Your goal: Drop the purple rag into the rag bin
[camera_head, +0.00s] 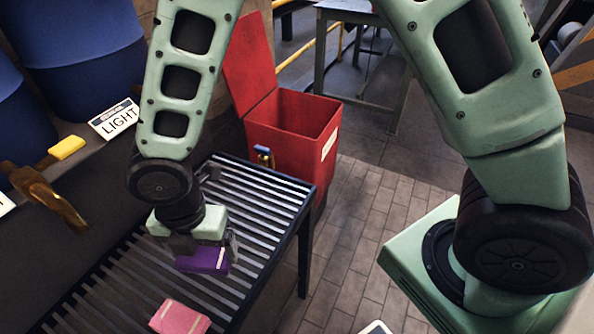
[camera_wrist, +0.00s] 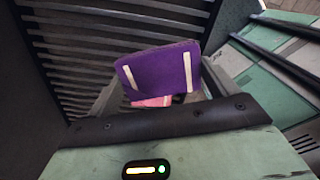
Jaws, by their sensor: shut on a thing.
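The purple rag (camera_head: 204,261) is a flat folded piece held in my gripper (camera_head: 205,247) above the slatted table. In the wrist view the purple rag (camera_wrist: 160,72) shows two pale stripes and sits at the jaws, which are mostly hidden behind it. The red rag bin (camera_head: 290,133) stands beyond the far end of the slatted table, with its lid (camera_head: 248,62) raised open. My gripper is shut on the rag, to the left of and nearer than the bin.
A pink folded rag (camera_head: 180,318) lies on the slatted table (camera_head: 262,197). A small blue and yellow item (camera_head: 264,156) is by the bin's near side.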

